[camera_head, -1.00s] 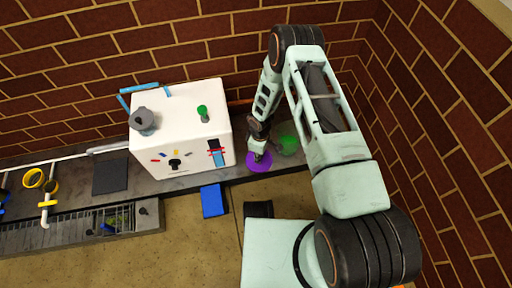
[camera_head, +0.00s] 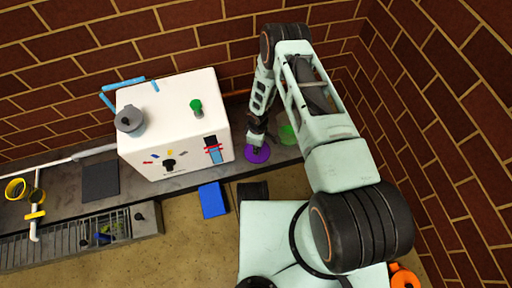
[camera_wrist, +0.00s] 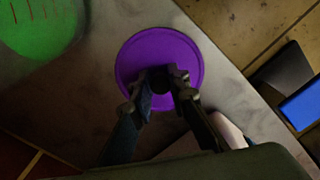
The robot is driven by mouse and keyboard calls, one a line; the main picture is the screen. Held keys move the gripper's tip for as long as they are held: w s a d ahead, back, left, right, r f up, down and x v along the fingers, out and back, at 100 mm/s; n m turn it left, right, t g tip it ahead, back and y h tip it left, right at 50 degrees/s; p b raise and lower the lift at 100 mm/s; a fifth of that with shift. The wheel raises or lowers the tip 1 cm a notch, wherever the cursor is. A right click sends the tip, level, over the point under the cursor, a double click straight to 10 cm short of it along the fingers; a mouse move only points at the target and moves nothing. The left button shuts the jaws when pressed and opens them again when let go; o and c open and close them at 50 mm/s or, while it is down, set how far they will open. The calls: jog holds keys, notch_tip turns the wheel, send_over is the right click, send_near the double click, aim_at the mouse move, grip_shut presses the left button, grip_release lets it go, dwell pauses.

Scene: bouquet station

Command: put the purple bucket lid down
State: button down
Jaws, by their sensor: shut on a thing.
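The purple bucket lid (camera_head: 258,155) is a flat round disc over the grey counter, near its front edge and right of the white box. In the wrist view the lid (camera_wrist: 160,44) shows whole except where my fingers cover it. My gripper (camera_head: 257,143) points down at the lid's middle. In the wrist view my gripper (camera_wrist: 161,82) is shut on the dark knob at the lid's centre. The lid looks level and very close to the counter top. I cannot tell whether it touches the counter.
A green round object (camera_head: 287,134) stands just right of the lid; it also shows in the wrist view (camera_wrist: 38,22). The white box (camera_head: 180,120) stands close on the left. A blue block (camera_head: 213,200) lies below the counter's front edge.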

jog(key=c, duration=1.8)
grip_release()
jog(key=shift+c, duration=0.2)
notch_tip(320, 180, up, 12)
jog(key=p, duration=0.4)
jog(key=shift+p, duration=0.3)
jog(key=shift+w+r, duration=0.1)
